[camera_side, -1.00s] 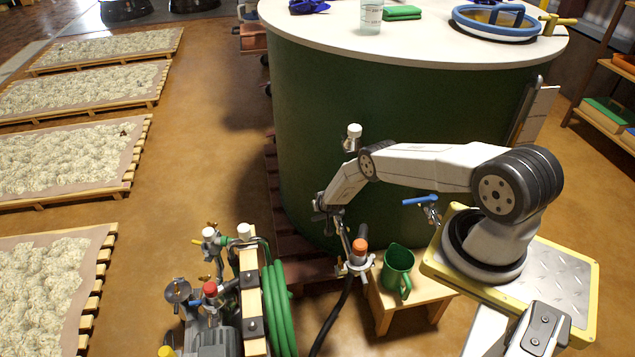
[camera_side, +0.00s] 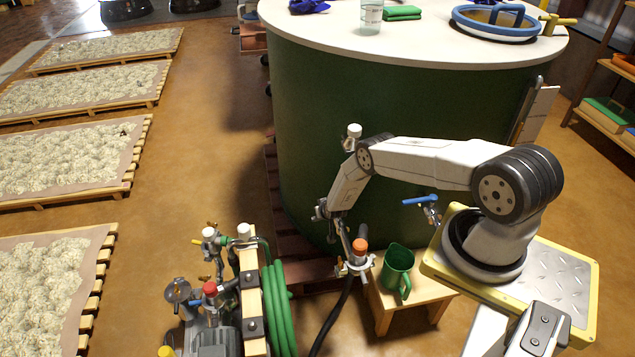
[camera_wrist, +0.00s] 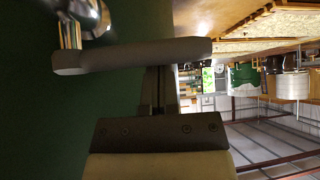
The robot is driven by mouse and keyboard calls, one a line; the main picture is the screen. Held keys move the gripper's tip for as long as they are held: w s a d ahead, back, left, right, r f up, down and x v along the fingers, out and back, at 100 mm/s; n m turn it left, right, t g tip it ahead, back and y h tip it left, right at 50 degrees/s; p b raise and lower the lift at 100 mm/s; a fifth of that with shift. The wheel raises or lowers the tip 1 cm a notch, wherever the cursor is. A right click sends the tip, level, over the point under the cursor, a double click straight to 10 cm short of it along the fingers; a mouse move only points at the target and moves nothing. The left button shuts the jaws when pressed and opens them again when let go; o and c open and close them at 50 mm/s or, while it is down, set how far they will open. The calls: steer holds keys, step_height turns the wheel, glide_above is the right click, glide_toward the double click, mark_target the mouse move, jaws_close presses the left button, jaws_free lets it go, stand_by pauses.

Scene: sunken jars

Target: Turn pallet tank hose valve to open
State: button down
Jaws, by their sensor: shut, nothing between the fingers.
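The large green tank (camera_side: 350,90) with a white top stands on a reddish pallet (camera_side: 285,215). Low at its front is a metal valve with an orange cap (camera_side: 360,245), and a black hose (camera_side: 335,312) runs down from beside it. My gripper (camera_side: 346,246) reaches down close to this valve. In the wrist view a grey bar (camera_wrist: 130,56) crosses just ahead of my fingers (camera_wrist: 158,85), beside a shiny metal fitting (camera_wrist: 88,18) on the green wall. My gripper is shut and empty. Whether it touches the bar, and which way the valve handle points, I cannot tell.
A green jug (camera_side: 397,268) stands on a small wooden stool (camera_side: 410,297) right of my gripper. A blue-handled tap (camera_side: 421,200) is further right. A pump stand with a green hose (camera_side: 276,305) is at the lower left. The floor (camera_side: 190,170) farther left is clear.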

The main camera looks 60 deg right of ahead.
steer(key=shift+s+a+n+t+y, duration=0.4)
steer(key=shift+s+n+y, duration=0.2)
steer(key=shift+n, duration=0.4)
stand_by(0.7)
steer(key=shift+s+f+n+y, duration=0.1)
steer(key=shift+s+n+y, duration=1.5)
steer(key=shift+s+n, duration=0.5)
steer(key=shift+s+n+y, duration=1.6)
steer(key=shift+s+n, duration=0.4)
steer(key=shift+n, duration=0.2)
steer(key=shift+s+d, duration=0.1)
